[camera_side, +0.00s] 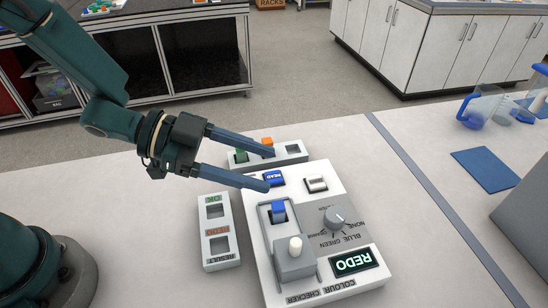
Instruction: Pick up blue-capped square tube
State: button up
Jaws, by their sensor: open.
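A blue-capped square tube (278,208) appears to sit in the well of the white colour checker (258,262). Only its blue top shows clearly; its body is mostly hidden in the well. My gripper (270,170) is open, with its two long blue fingers apart and nothing between them. It reaches in from the left, above the back end of the checker, close to the blue button (274,178). The fingertips are apart from the blue-capped tube, which lies nearer the front.
A grey lever housing with a white knob (295,247) stands just in front of the tube. The checker has a dial (336,219) and a display (353,263) reading REDO. A rack (291,154) behind holds green and orange caps. A result holder (218,254) lies left.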

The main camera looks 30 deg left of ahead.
aim_at(278, 205)
jog(key=shift+n+g, duration=0.3)
jog(key=shift+g, duration=0.5)
jog(key=f, duration=0.1)
jog(key=s+f, duration=0.1)
jog(key=f, duration=0.1)
jog(key=s+f, duration=0.1)
jog(key=shift+d+f, duration=0.15)
jog(key=shift+f, duration=0.2)
jog(key=shift+d+f, duration=0.2)
jog(key=shift+x, duration=2.3)
jog(key=shift+w, duration=0.15)
jog(key=shift+a, duration=0.1)
grip_shut()
